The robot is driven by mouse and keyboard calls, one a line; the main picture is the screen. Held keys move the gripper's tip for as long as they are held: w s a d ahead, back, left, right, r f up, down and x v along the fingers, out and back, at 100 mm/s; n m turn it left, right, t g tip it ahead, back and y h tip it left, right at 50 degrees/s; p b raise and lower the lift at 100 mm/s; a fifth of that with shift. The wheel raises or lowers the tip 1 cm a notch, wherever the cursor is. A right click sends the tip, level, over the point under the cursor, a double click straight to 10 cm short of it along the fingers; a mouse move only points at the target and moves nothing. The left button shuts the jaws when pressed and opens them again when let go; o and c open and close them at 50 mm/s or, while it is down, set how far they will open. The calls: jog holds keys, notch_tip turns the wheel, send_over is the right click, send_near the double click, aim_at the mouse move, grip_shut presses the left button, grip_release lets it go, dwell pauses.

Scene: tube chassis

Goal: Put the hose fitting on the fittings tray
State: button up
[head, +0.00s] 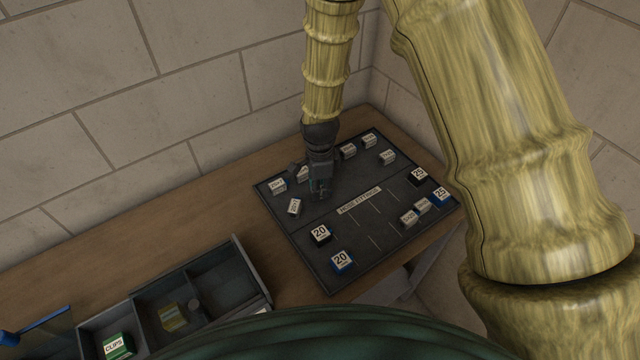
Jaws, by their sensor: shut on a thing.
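The fittings tray (322,257) is a flat dark board on the wooden bench, with a white label across its middle that seems to read "hose fittings". Small labelled blocks stand on it, some black, some blue, some grey. My gripper (319,193) points down over the tray's left-middle part, just above the white label strip. It is shut on a small dark thing, taken to be the hose fitting, which is mostly hidden between the fingers. I cannot tell whether this thing touches the tray.
Two blocks marked 20, one black (320,234) and one blue (342,261), stand at the tray's front left. Pale-labelled blocks (294,207) stand close left of my gripper. A divided grey bin (236,272) holds a green clips box (117,346). Block walls close the back.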

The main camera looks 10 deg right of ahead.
jog(key=shift+f, duration=0.2)
jog(key=o, duration=1)
jog(key=shift+o, duration=0.2)
notch_tip(320, 180, up, 12)
jog(key=b, duration=0.4)
jog(key=shift+r, duration=0.1)
